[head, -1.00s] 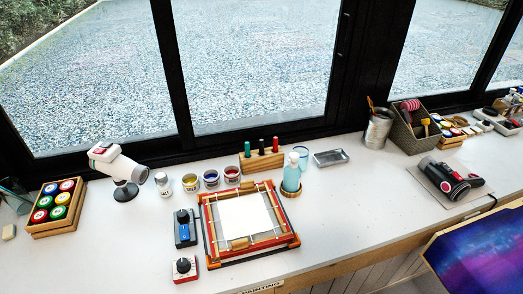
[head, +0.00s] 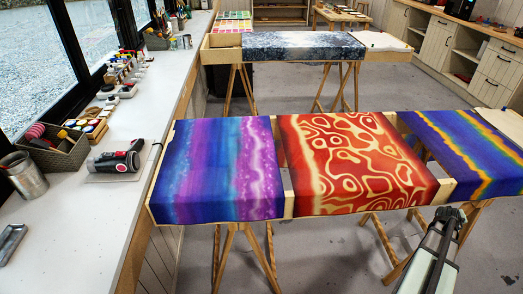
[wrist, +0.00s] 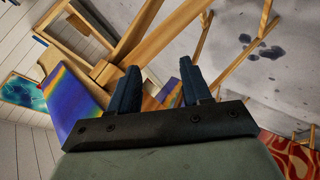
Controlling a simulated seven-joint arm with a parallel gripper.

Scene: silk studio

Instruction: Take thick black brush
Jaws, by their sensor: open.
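I cannot pick out a thick black brush for certain in the head view. A grey basket (head: 58,152) on the counter at left holds a pink coil and several small handled items, too small to tell apart. A metal can (head: 25,178) stands in front of it. My gripper (wrist: 157,82) shows in the wrist view with its two dark fingers apart and nothing between them. It is over the floor and trestle area, away from the counter. Part of my arm shows at lower right of the head view.
Painted silks on frames, one purple-blue (head: 215,170) and one red (head: 350,160), stand on trestles right of the counter. Small bottles and pots line the window side. Grey floor lies between tables.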

